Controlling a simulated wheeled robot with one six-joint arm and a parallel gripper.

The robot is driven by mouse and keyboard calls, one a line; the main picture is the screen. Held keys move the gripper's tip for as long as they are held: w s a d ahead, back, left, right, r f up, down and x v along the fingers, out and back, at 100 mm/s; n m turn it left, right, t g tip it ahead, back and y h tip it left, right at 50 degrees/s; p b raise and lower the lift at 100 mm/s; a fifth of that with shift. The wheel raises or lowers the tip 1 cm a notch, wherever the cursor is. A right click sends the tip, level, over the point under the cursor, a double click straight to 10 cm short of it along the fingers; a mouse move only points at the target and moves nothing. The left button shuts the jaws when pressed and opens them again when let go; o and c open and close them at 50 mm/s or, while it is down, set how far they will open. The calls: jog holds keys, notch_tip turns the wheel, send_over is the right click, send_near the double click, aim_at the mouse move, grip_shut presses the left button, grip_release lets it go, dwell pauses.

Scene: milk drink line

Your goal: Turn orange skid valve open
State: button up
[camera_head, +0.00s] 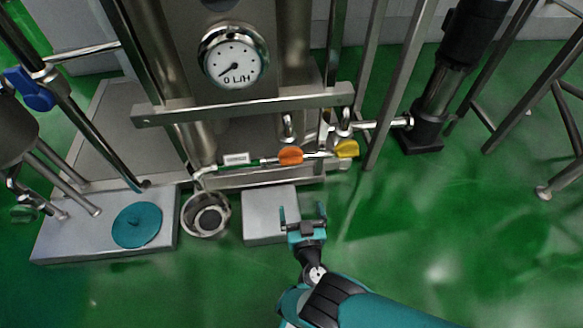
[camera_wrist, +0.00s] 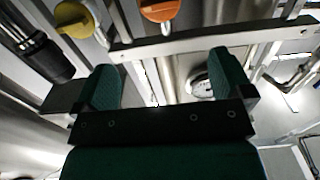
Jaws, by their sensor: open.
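The orange valve handle (camera_head: 291,156) sits on a thin horizontal pipe at the front of the steel skid. It also shows at the top of the wrist view (camera_wrist: 160,10). My gripper (camera_head: 303,212) is below and a little right of the orange valve in the head view, apart from it. Its two fingers are spread with nothing between them; they also show in the wrist view (camera_wrist: 165,82). A yellow valve handle (camera_head: 346,149) is just right of the orange one on the same line, and at upper left in the wrist view (camera_wrist: 74,19).
A round gauge (camera_head: 234,55) reading 0 L/H is above the pipe. A steel crossbar (camera_head: 240,106) runs above the valves. A steel bowl (camera_head: 206,215) and a grey block (camera_head: 262,214) stand below. A blue valve (camera_head: 30,89) is at far left.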

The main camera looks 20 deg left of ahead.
jog(key=b+x, duration=0.3)
jog(key=b, duration=1.4)
send_near(292, 164)
jog(key=x, duration=0.2)
jog(key=b+x, duration=0.3)
jog(key=x, duration=0.4)
jog(key=shift+w+a+f, duration=0.1)
jog(key=shift+w+a, duration=0.05)
jog(key=shift+w, duration=0.2)
jog(key=shift+w+a, duration=0.35)
jog(key=shift+w, duration=0.15)
jog(key=c, duration=0.7)
